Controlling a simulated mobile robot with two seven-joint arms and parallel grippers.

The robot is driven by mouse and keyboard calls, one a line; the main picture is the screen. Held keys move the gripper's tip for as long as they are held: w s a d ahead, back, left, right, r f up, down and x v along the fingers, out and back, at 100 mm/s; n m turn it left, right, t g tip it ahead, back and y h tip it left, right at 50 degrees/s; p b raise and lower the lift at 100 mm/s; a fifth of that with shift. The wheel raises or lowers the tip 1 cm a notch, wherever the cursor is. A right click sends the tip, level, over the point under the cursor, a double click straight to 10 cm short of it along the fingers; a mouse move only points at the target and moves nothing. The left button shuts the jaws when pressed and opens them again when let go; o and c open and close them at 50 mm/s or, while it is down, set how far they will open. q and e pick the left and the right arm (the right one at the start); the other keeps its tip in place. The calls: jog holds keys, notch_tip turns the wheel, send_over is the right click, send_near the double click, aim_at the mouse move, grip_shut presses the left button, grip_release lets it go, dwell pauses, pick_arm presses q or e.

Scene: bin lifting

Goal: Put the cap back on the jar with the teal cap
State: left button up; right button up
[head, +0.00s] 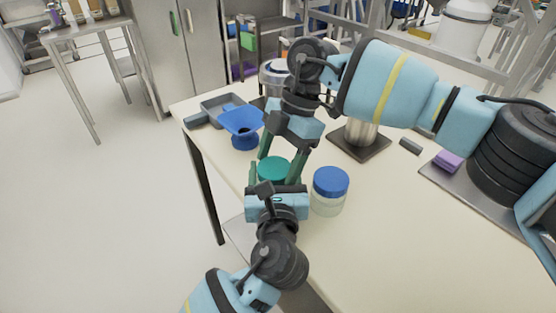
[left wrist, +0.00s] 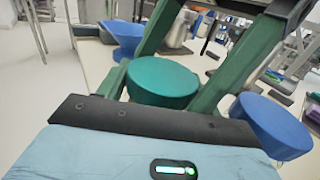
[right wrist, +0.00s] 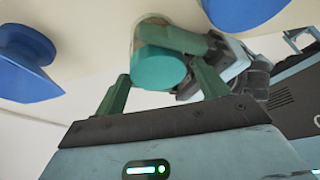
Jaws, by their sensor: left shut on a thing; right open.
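The teal cap (head: 274,168) sits at the top of its jar, and shows in the left wrist view (left wrist: 162,80) and right wrist view (right wrist: 158,67). I cannot tell whether it is fully seated. The jar (right wrist: 150,24) is mostly hidden behind the cap and my left gripper. My left gripper (head: 268,176) comes from the front edge and is shut on the jar below the cap. My right gripper (right wrist: 160,85) reaches down from above, open, with one finger on each side of the cap.
A jar with a blue cap (head: 331,181) stands close to the right of the grippers. A blue funnel (head: 242,122) and a grey tray (head: 222,106) stand at the left. A dark-based metal stand (head: 360,142) is behind. The table's right front (head: 400,240) is clear.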

pick_arm(q)
jog(key=shift+f, duration=0.2)
pick_arm(e)
jog(key=v, duration=1.1)
jog(key=shift+r, duration=0.25)
jog(key=shift+d, duration=0.1)
pick_arm(q)
jog(key=o, duration=1.5)
jog(key=shift+c, duration=0.2)
jog(key=shift+s+d, duration=0.2)
jog(key=shift+s, duration=3.75)
pick_arm(e)
jog(key=shift+r, duration=0.35)
